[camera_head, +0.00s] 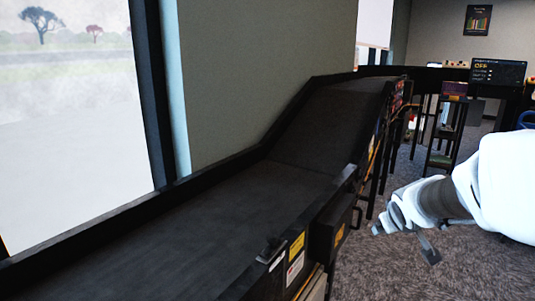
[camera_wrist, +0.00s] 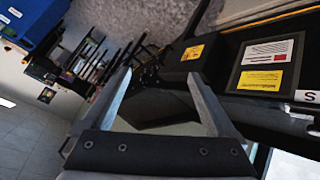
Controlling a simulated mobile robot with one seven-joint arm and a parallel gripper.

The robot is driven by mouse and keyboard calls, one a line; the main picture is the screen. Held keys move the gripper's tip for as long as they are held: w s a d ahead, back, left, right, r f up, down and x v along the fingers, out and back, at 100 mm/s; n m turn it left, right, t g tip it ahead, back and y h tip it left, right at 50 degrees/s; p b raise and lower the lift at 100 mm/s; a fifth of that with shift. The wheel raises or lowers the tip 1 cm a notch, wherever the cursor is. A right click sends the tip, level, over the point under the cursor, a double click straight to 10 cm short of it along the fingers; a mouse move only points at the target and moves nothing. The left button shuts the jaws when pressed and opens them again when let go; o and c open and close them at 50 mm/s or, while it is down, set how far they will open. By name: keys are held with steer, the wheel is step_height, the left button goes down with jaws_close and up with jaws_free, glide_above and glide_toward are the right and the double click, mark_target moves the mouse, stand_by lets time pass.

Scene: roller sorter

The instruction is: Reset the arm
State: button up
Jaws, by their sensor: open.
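My gripper (camera_head: 403,238) is at the right in the head view, at the end of my white arm, over the carpet to the right of the conveyor. In the wrist view my gripper (camera_wrist: 158,88) has its two fingers spread wide apart with nothing between them. The fingers are open and empty. Beyond them the wrist view shows the conveyor's dark side with a yellow label (camera_wrist: 262,80) and a black box (camera_wrist: 197,60).
A long black conveyor (camera_head: 150,245) runs along the windowed wall and climbs toward the back. A dark screen reading OFF (camera_head: 498,72) stands at the back right. A blue object (camera_wrist: 28,25) shows in the wrist view. Carpet (camera_head: 375,270) is clear around my gripper.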

steer(key=s+a+r+m+g+y, duration=0.1)
steer(key=s+a+g+y, duration=0.1)
steer(key=s+a, duration=0.8)
steer(key=s+a+r+m+g+y, duration=0.1)
steer(key=s+a, duration=0.4)
steer(key=s, duration=1)
step_height(320, 180, up, 23)
steer(key=p, duration=2.3)
steer(key=shift+s+p, duration=0.2)
steer(key=shift+p, duration=0.1)
steer(key=shift+d+r, duration=0.1)
steer(key=shift+r, duration=0.05)
steer(key=shift+c, duration=0.8)
steer(key=c, duration=0.5)
steer(key=shift+a, duration=0.2)
